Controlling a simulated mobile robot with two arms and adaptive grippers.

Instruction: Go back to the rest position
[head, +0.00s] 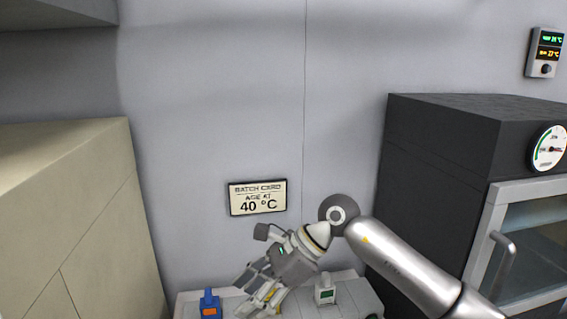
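My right arm comes in from the lower right. Its gripper (256,309) points down and to the left, in front of the wall and over the bench at the bottom of the view. Its fingers look spread apart, with a yellowish pad showing between them, and I see nothing held in them. The fingertips are close to the bottom edge of the picture. My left gripper and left arm are not in view.
A dark oven (435,160) with a dial gauge (549,148) stands right. A beige cabinet (75,200) stands left. The wall carries a 40 °C batch card (257,197) and thermostat (544,53).

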